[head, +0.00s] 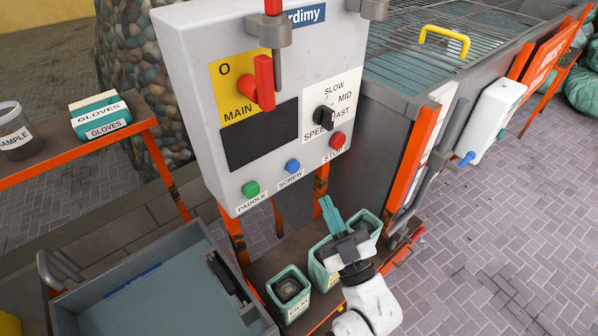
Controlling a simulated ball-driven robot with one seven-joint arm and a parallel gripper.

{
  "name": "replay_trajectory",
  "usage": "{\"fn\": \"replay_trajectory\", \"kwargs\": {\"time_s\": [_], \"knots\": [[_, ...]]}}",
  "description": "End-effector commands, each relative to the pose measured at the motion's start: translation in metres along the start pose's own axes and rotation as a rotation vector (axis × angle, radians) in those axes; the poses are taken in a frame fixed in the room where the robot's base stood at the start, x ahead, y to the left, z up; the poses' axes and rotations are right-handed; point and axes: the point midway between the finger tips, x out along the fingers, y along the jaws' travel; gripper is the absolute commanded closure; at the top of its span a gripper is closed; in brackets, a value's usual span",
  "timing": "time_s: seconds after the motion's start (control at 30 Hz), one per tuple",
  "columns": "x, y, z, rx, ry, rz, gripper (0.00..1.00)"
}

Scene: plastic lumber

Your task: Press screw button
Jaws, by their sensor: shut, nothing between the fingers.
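The blue SCREW button (292,165) is on the lower front of the grey control box (190,110), above its SCREW label. The green PADDLE button (251,188) is to its left and the red STOP button (337,140) to its right. My gripper (326,203) is below and right of the blue button, with its teal fingers pointing up toward the box. The fingers are shut and empty. They look apart from the button. The gripper hides part of the containers behind it.
A red MAIN switch (263,83) and a black SPEED knob (325,117) sit higher on the box. Green containers (289,292) stand on a low shelf below. A grey bin (150,290) is at lower left. A mesh-topped machine (415,85) stands at right.

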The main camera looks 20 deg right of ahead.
Motion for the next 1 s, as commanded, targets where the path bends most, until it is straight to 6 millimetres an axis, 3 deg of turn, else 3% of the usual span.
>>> {"fn": "replay_trajectory", "kwargs": {"time_s": [0.33, 0.77, 1.0], "knots": [[-0.004, 0.013, -0.028, -0.037, 0.202, 0.135, 1.0], [-0.003, 0.013, -0.029, -0.039, 0.211, 0.142, 1.0], [0.013, 0.006, -0.022, -0.038, 0.213, 0.143, 1.0]]}}
